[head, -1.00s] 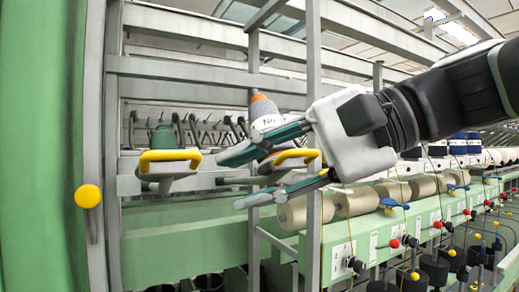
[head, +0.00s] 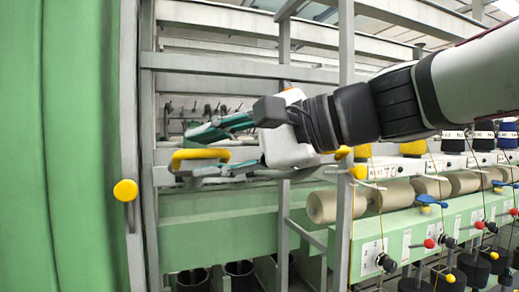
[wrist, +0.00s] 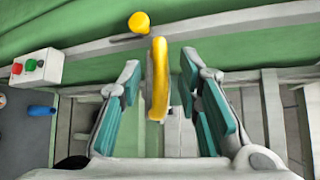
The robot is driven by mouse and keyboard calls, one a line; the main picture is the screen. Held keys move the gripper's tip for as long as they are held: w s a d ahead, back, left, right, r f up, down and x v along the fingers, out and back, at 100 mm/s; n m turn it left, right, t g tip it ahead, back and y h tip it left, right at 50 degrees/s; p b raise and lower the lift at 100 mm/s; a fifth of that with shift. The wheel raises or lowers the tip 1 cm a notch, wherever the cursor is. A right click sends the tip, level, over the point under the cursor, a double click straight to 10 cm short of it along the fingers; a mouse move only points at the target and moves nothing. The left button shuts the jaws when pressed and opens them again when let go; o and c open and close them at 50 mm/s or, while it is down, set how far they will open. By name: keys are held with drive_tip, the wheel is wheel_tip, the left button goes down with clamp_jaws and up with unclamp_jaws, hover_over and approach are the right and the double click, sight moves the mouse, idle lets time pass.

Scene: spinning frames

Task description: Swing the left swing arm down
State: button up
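The left swing arm shows as a yellow handle (head: 200,155) on a grey bracket in the head view, raised and roughly level. In the wrist view the handle (wrist: 158,85) stands between my fingers, with gaps on both sides. My gripper (head: 188,152) is open around the handle, one finger above and one below in the head view. The wrist view shows both teal-padded fingers (wrist: 160,66) apart. A second yellow handle (head: 342,153) is partly hidden behind my gripper.
A grey upright post with a yellow knob (head: 125,190) stands left of the handle; the knob (wrist: 139,22) also shows ahead in the wrist view. Another post (head: 342,220) stands right, beside beige yarn rolls (head: 382,196). A green beam (head: 220,238) runs below.

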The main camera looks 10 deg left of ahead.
drive_tip(key=shift+x, duration=0.85)
drive_tip(key=shift+c, duration=0.5)
clamp_jaws()
drive_tip(key=shift+f, duration=0.15)
